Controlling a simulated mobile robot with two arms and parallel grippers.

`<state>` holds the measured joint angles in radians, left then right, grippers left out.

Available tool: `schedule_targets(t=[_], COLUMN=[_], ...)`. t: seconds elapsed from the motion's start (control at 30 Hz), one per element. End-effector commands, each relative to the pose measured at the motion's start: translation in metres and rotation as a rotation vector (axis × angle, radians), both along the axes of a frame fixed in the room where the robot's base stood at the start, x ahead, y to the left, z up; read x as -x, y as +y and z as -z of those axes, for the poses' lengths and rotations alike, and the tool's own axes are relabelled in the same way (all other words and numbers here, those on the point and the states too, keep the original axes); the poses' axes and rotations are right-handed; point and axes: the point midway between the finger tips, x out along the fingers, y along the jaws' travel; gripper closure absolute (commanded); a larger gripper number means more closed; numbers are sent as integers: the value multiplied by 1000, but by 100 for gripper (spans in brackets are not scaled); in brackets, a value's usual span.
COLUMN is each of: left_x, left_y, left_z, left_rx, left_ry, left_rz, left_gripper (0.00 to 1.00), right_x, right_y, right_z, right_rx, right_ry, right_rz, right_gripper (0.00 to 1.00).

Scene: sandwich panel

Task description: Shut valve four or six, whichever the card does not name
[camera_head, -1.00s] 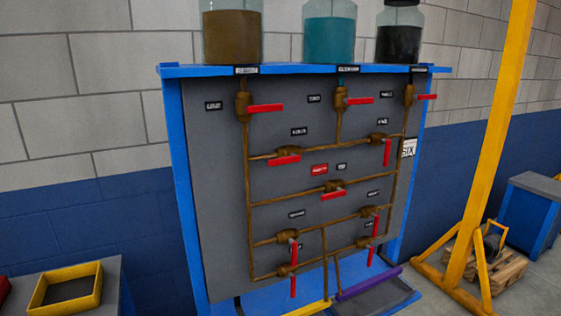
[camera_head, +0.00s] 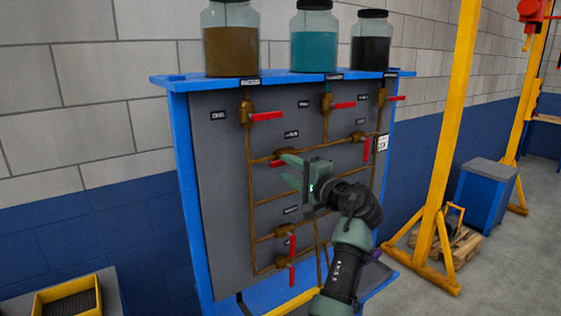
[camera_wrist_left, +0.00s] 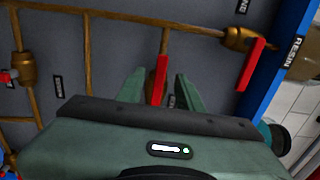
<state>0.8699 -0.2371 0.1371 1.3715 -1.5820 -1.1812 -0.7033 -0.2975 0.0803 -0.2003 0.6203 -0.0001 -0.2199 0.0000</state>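The grey panel (camera_head: 215,130) carries brown pipes and several valves with red handles. A white card (camera_head: 382,143) at its right edge reads "SIX". My left gripper (camera_head: 288,172) is in front of the panel's middle, hiding the middle valve and part of the pipes. In the left wrist view my open fingers (camera_wrist_left: 160,92) stand either side of a red valve handle (camera_wrist_left: 157,78); I cannot tell if they touch it. Another red handle (camera_wrist_left: 250,65) is to its right, by the blue edge. The valve number labels are too small to read. My right gripper is not in view.
Jars of brown (camera_head: 230,40), teal (camera_head: 314,42) and black (camera_head: 371,40) liquid stand on the blue shelf atop the panel. A yellow post (camera_head: 448,120) stands to the right, with a blue cabinet (camera_head: 487,195) behind. A yellow tray (camera_head: 68,300) is at lower left.

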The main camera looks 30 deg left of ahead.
Motion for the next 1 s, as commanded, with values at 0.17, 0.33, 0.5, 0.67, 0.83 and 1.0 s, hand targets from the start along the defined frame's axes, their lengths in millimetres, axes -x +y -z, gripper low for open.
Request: schedule_targets(t=[0.17, 0.33, 0.5, 0.67, 0.83, 1.0], left_x=[-11, -18, -20, -20, -20, -20], left_y=[27, 42, 46, 46, 46, 46], left_z=[-4, -2, 0, 0, 0, 0], left_rx=[-2, -1, 0, 0, 0, 0], left_ry=[1, 0, 0, -1, -1, 0], left_rz=[-1, 2, 3, 3, 3, 3], left_gripper=[64, 64, 64, 64, 100, 100], right_x=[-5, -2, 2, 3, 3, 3], right_y=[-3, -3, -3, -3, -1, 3], right_z=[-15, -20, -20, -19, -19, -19], right_rx=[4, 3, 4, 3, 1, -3], right_ry=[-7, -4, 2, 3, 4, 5], right_rz=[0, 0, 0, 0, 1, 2], right_gripper=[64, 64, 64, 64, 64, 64])
